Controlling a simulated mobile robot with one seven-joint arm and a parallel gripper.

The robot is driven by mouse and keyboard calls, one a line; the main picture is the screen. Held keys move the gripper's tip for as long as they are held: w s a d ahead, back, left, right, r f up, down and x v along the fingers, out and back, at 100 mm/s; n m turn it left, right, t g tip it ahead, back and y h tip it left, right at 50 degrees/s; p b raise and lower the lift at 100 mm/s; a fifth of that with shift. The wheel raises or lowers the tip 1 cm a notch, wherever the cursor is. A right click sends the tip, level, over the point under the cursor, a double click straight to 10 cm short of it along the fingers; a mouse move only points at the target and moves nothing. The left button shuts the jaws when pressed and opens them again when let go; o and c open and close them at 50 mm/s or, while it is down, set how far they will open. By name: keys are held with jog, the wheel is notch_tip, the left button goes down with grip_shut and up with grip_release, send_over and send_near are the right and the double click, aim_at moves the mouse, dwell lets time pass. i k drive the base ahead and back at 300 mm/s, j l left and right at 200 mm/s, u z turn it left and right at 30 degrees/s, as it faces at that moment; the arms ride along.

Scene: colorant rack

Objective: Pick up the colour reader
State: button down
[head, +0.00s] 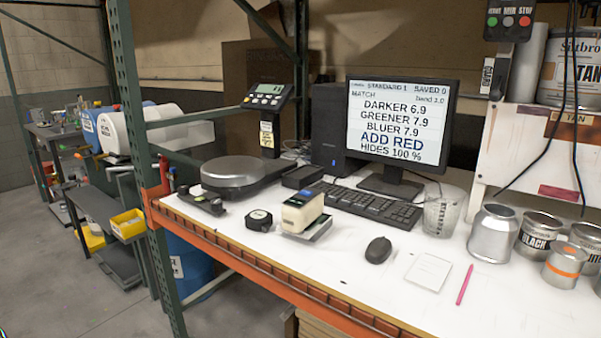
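The device that looks like the colour reader (301,211) is a small cream block with a dark top and a small blue-lit screen. It sits on a flat pale base (322,229) on the white bench top, in front of the keyboard. Its near side and top are in clear view. The monitor (400,125) behind it shows "ADD RED" and several colour difference readings. My gripper is not in the head view.
A black tape measure (258,219) lies just left of the reader, with a scale (232,172) behind it. The keyboard (372,204) is close behind. A mouse (378,250), paper pad (428,271), pink pencil (465,285), clear beaker (442,212) and cans (493,234) stand right. The orange front beam (270,268) edges the bench.

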aim_at(299, 213)
jog(key=i+j+z, duration=0.1)
jog(key=i+j, duration=0.15)
jog(key=i, duration=0.3)
jog(key=i+j+z, duration=0.1)
jog(key=i+j, duration=0.2)
jog(key=i, duration=0.2)
